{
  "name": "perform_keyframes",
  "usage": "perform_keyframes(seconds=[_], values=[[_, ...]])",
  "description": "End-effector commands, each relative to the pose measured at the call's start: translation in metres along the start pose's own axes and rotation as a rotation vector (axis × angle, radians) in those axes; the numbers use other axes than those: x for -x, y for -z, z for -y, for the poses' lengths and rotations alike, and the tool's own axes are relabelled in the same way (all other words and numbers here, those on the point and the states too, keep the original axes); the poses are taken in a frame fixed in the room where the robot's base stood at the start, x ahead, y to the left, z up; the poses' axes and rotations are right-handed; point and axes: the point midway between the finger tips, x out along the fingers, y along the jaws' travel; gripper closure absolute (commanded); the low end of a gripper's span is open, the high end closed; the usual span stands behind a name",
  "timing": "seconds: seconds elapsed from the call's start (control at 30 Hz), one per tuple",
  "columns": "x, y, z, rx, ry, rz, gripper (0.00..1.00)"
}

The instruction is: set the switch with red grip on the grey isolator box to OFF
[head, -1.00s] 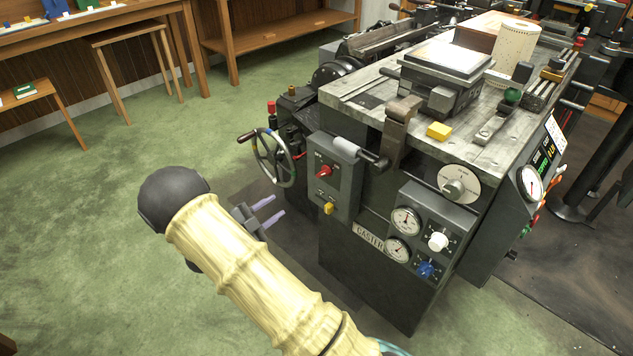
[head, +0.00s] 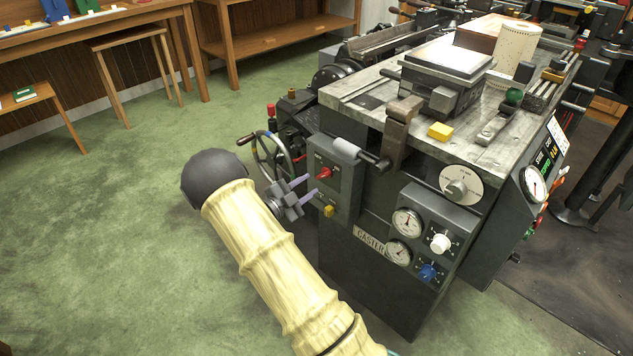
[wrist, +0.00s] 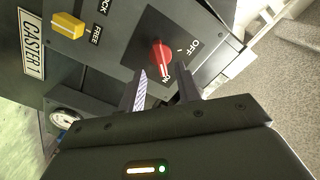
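The grey isolator box (head: 347,190) is on the near left side of the caster. Its switch with red grip (head: 324,173) also shows in the wrist view (wrist: 161,54), with OFF printed to its upper right and ON at its lower end. The grip's lower end points toward ON. My gripper (head: 308,187) is in front of the box, left of the switch. In the wrist view my gripper (wrist: 161,71) is open, its two fingers on either side of the grip's lower end. Whether they touch the grip I cannot tell.
A yellow switch (wrist: 68,25) marked LOCK and FREE sits beside the red one on the same box. A handwheel (head: 272,160) stands behind my gripper. Green floor is clear at left.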

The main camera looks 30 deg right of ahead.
Motion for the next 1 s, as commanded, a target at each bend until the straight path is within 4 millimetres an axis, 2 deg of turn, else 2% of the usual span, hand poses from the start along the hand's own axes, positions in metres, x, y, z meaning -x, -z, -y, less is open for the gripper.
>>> perform_keyframes(seconds=[0.1, 0.23, 0.4, 0.6, 0.63, 0.8, 1.0], values=[[-0.021, 0.0, -0.001, -0.001, -0.001, -0.002, 0.66], [-0.038, 0.0, -0.001, -0.001, -0.001, -0.003, 0.66], [-0.045, 0.0, 0.0, 0.0, 0.001, 0.001, 0.66], [-0.045, 0.0, 0.0, 0.0, 0.001, 0.0, 0.66], [-0.045, 0.0, 0.0, 0.0, 0.001, 0.0, 0.68], [-0.045, 0.0, 0.0, 0.0, 0.001, 0.0, 1.0], [-0.045, 0.0, 0.0, 0.002, 0.0, 0.0, 1.0]])
